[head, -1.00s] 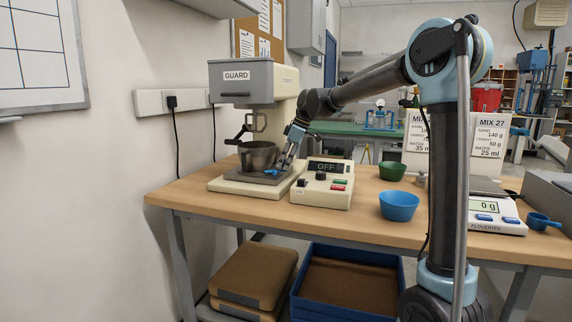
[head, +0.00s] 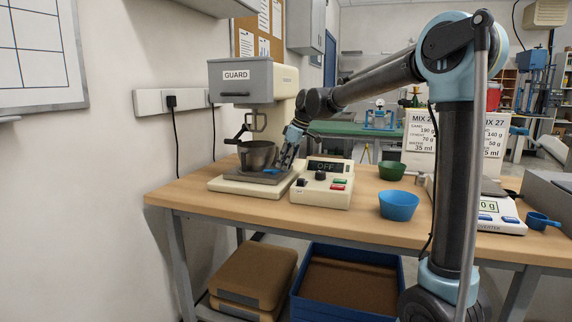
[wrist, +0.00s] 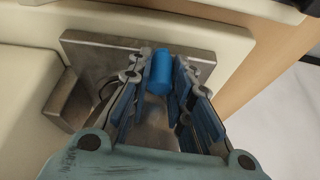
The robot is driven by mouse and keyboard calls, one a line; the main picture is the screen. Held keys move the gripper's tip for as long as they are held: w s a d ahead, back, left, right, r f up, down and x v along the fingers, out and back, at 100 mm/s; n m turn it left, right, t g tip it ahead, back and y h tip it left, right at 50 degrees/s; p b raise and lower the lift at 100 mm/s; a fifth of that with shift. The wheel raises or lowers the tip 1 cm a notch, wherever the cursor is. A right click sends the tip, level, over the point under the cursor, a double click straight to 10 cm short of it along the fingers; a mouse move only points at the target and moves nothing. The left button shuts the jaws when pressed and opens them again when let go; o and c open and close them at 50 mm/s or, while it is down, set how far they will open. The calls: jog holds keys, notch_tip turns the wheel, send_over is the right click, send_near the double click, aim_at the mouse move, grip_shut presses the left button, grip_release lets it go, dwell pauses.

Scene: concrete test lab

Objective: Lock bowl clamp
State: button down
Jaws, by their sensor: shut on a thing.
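The bowl clamp's blue handle (head: 271,171) shows at the front of the mixer's grey metal plate (head: 246,175). My gripper (head: 284,165) reaches down to it from the right. In the wrist view, the blue handle (wrist: 159,71) sits between the fingertips of my gripper (wrist: 164,63), which is shut on it. The metal plate (wrist: 92,52) extends behind the fingers. The metal bowl (head: 256,154) stands upright on the plate in the mixer (head: 240,85), below the beater. How the clamp meets the bowl is hidden.
The control box (head: 322,185) reading OFF stands just right of the plate, close to my gripper. A blue bowl (head: 399,206), a green bowl (head: 392,171) and a scale (head: 500,217) stand farther right. The bench's front left is clear.

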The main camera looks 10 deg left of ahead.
jog(key=s+m+t, duration=0.1)
jog(key=m, duration=0.3)
jog(key=shift+s+t, duration=0.4)
jog(key=shift+s+a+m+t+h, duration=0.15)
jog(key=shift+s+m+t+h, duration=0.15)
jog(key=shift+m, duration=0.7)
jog(key=shift+s+a+m+t+h, duration=0.1)
jog(key=shift+s+m+t+h, duration=0.2)
jog(key=shift+m, duration=0.7)
jog(key=c, duration=1.4)
grip_release()
jog(key=shift+c, duration=0.2)
jog(key=shift+r, duration=0.1)
jog(key=v, duration=1.1)
jog(key=shift+r, duration=0.45)
